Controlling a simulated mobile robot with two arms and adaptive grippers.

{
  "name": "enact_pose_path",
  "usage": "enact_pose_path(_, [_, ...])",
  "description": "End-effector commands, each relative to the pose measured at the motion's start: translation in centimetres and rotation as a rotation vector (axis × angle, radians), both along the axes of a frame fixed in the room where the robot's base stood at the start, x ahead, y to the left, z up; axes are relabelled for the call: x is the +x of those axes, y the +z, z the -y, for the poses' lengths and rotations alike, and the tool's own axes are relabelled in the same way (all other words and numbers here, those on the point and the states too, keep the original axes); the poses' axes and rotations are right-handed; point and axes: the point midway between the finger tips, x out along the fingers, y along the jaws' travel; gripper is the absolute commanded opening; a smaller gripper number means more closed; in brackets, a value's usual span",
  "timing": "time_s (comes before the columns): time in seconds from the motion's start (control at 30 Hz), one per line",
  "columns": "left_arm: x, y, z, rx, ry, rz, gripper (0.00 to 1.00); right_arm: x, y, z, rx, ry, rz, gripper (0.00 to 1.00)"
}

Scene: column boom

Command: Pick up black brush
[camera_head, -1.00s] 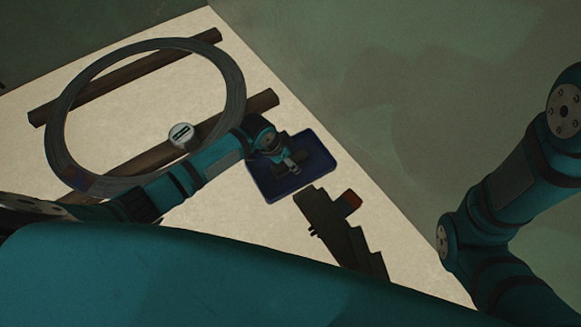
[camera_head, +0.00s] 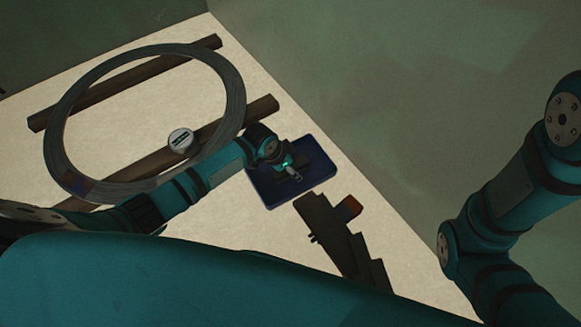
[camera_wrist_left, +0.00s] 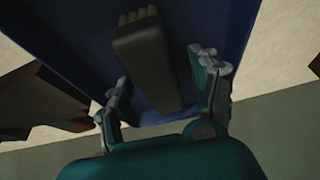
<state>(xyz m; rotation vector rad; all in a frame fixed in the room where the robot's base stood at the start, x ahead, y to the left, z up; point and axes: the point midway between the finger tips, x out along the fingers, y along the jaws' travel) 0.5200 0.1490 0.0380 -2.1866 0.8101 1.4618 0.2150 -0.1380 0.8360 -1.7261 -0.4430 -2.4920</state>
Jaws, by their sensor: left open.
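The black brush (camera_wrist_left: 147,62) lies in a blue tray (camera_head: 322,180); in the left wrist view it is a dark, long block with a ridged end. The tray also fills the middle of that view (camera_wrist_left: 215,22). My left gripper (camera_head: 293,174) is over the tray in the head view and hides much of the brush. In the left wrist view its two fingers (camera_wrist_left: 162,88) are spread apart, one on each side of the brush, with gaps between. The gripper holds nothing. My right gripper is out of view; only teal links of the right arm show.
A large grey ring (camera_head: 238,95) rests on two brown beams (camera_head: 262,108) at the left. A round white-topped item (camera_head: 180,140) is by the nearer beam. A dark stepped object (camera_head: 335,238) with an orange-brown block (camera_head: 349,207) lies close to the tray. Pale board is bare around them.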

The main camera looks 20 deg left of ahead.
Motion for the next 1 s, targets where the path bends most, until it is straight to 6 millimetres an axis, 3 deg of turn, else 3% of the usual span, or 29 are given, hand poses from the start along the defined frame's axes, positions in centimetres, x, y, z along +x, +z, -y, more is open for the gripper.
enact_pose_path(0.17, [-0.01, -0.03, 0.03, 0.0, 0.0, 0.0, 0.63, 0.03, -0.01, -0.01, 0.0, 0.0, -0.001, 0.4])
enact_pose_path(0.67, [0.02, 0.03, 0.04, 0.0, -0.001, 0.001, 0.01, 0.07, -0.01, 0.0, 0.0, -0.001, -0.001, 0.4])
enact_pose_path(1.0, [0.07, 0.16, 0.06, -0.002, -0.001, 0.003, 0.01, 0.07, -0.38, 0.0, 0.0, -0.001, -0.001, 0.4])
